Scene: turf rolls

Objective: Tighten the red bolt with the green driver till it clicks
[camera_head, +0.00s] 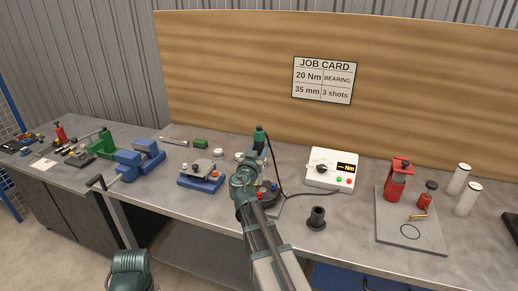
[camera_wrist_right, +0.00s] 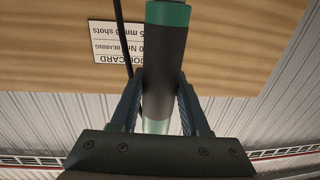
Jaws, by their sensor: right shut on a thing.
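The green driver (camera_head: 259,134) stands roughly upright over the bench, with its green top showing above my right gripper (camera_head: 256,157). In the right wrist view, the driver's dark body (camera_wrist_right: 164,75) with green bands sits between the two fingers of my right gripper (camera_wrist_right: 160,103), which is shut on it. A dark cable runs from the driver side toward the white controller. Below the gripper, a small grey plate (camera_head: 270,206) with small coloured bolt heads is partly hidden by my arm. I cannot clearly make out the red bolt or whether the driver touches it.
The white controller box (camera_head: 330,169) stands to the right, with a dark flanged part (camera_head: 316,218) in front. A grey board (camera_head: 412,236) holds a red press (camera_head: 399,181). A blue fixture (camera_head: 201,182) and blue vise (camera_head: 140,160) are left. A job card (camera_head: 324,79) hangs behind.

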